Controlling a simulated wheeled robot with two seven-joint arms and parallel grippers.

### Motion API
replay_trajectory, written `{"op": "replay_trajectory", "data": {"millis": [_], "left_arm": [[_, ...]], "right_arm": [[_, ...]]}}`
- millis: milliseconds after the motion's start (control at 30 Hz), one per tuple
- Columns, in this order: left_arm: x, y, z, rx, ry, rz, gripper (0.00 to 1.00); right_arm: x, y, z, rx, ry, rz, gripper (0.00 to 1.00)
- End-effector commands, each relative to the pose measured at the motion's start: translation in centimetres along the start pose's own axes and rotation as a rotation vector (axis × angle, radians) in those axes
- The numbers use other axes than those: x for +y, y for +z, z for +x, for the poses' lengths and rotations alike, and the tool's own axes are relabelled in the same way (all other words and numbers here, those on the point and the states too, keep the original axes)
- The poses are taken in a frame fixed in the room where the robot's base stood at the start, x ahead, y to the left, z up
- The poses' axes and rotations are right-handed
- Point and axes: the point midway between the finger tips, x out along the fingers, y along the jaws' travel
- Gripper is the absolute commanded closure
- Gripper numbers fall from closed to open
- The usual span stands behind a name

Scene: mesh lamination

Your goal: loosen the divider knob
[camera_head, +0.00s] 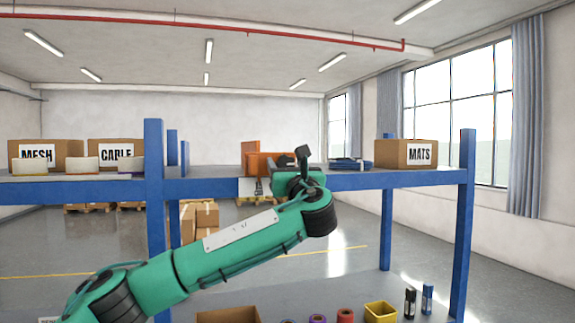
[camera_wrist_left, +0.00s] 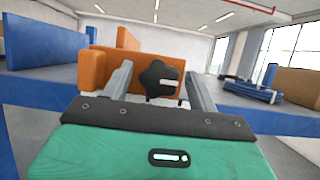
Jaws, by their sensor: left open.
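The divider knob (camera_wrist_left: 158,79) is a black, lobed knob on the front face of an orange divider (camera_wrist_left: 108,68) in the left wrist view. In the head view the orange divider (camera_head: 251,159) stands on the blue shelf; I cannot make out the knob there. My left gripper (camera_wrist_left: 160,73) is open, with one grey finger on each side of the knob in the picture. I cannot tell whether the fingers touch it or how deep they reach. In the head view my green left arm reaches up to the shelf edge, and its fingers are not clear. My right gripper is not in view.
Dark blue items (camera_head: 350,164) lie right of the divider. A yellow bin (camera_head: 380,312) and rolls sit below.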

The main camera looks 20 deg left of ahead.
Motion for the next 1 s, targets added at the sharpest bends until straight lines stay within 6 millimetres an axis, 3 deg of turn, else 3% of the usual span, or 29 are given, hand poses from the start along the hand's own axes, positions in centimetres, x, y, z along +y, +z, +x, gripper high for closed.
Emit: {"op": "replay_trajectory", "data": {"millis": [33, 233, 567, 1000], "left_arm": [[0.0, 0.0, 0.0, 0.000, 0.000, 0.000, 0.46], [0.0, 0.0, 0.0, 0.000, 0.000, 0.000, 0.85], [0.0, -0.3, -0.1, 0.001, 0.016, -0.038, 0.85], [-0.2, -0.6, -0.4, 0.002, 0.136, -0.332, 0.85]], "right_arm": [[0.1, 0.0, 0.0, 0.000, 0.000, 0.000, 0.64], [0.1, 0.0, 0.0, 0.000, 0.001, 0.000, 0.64], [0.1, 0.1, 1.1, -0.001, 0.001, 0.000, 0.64], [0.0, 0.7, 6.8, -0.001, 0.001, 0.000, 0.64]]}}
